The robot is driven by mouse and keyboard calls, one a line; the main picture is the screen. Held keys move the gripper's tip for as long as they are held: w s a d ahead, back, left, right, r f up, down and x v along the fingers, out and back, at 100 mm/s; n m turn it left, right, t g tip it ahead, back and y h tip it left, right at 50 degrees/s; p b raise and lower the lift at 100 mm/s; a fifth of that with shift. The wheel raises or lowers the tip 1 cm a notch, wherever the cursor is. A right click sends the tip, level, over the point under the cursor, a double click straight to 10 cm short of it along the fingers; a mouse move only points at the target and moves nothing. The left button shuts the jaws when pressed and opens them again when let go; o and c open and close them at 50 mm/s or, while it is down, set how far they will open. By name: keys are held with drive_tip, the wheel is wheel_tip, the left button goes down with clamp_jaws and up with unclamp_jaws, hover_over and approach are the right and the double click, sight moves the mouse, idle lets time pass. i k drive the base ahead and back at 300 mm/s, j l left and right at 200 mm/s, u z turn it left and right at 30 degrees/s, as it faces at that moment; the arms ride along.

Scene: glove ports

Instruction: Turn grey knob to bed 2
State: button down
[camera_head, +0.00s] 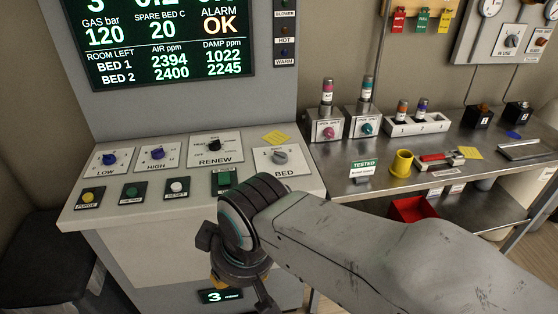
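The grey knob (280,157) sits on a white plate marked BED (290,167) at the right end of the sloped console panel. Small marks, apparently 1 and 2, stand above the knob. Its pointer direction is too small to tell for sure. My gripper (243,288) hangs low in front of the console, below and left of the knob and apart from it. My wrist and arm hide most of the gripper, so its opening does not show clearly.
Left of the knob are the RENEW (215,146), HIGH (157,153) and LOW (109,159) dials. Several buttons line the front, with a green switch (224,179) near my arm. A readout screen (160,40) stands behind. A metal bench (330,175) with bottles and a yellow cup (402,163) adjoins at right.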

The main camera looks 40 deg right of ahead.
sight(278, 158)
drive_tip(key=i+l+z, duration=0.1)
drive_tip(key=z, duration=0.25)
drive_tip(key=i+l+z, duration=0.1)
drive_tip(key=z, duration=0.25)
drive_tip(key=l, duration=0.1)
